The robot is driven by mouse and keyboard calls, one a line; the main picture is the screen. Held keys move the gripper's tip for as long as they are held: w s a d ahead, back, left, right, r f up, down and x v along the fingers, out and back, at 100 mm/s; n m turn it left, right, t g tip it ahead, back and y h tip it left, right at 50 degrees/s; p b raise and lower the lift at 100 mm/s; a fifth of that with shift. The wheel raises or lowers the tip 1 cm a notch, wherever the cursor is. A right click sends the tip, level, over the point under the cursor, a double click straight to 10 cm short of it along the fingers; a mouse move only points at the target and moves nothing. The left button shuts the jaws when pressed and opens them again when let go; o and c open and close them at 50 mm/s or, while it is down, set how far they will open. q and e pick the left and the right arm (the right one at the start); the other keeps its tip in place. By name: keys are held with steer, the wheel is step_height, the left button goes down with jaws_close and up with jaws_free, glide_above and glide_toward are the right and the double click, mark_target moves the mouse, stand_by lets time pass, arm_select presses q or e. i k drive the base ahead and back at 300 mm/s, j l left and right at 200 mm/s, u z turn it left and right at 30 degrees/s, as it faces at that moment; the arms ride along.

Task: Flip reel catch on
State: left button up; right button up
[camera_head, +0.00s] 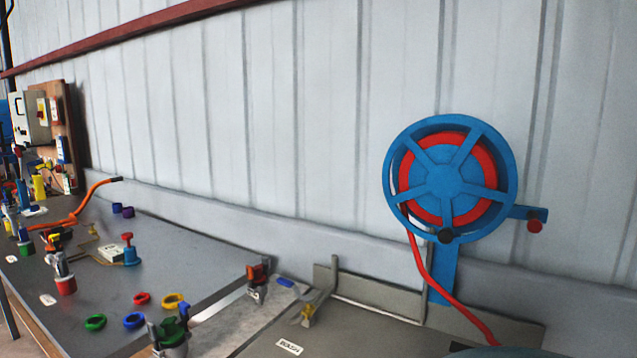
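The hose reel (449,183) is a blue spoked wheel with red hose wound inside it. It stands against the wall at the right on a blue post (443,276). A short blue arm with a red knob (535,226) sticks out to the right of the reel's lower part; it looks like the reel catch, but I cannot tell its on or off position. A black knob (445,236) sits at the wheel's lower rim. Neither of my grippers shows in this view.
Red hose (439,280) hangs from the reel down to the grey surface at the lower right. The metal bench (190,260) at the left carries several coloured rings, couplings and a blue valve with a red top (130,250). The wall behind is ribbed metal. Space before the reel looks clear.

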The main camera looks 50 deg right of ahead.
mark_target(535, 226)
steer(key=l+z, duration=0.15)
steer(key=z, duration=2.2)
steer(key=l, duration=0.1)
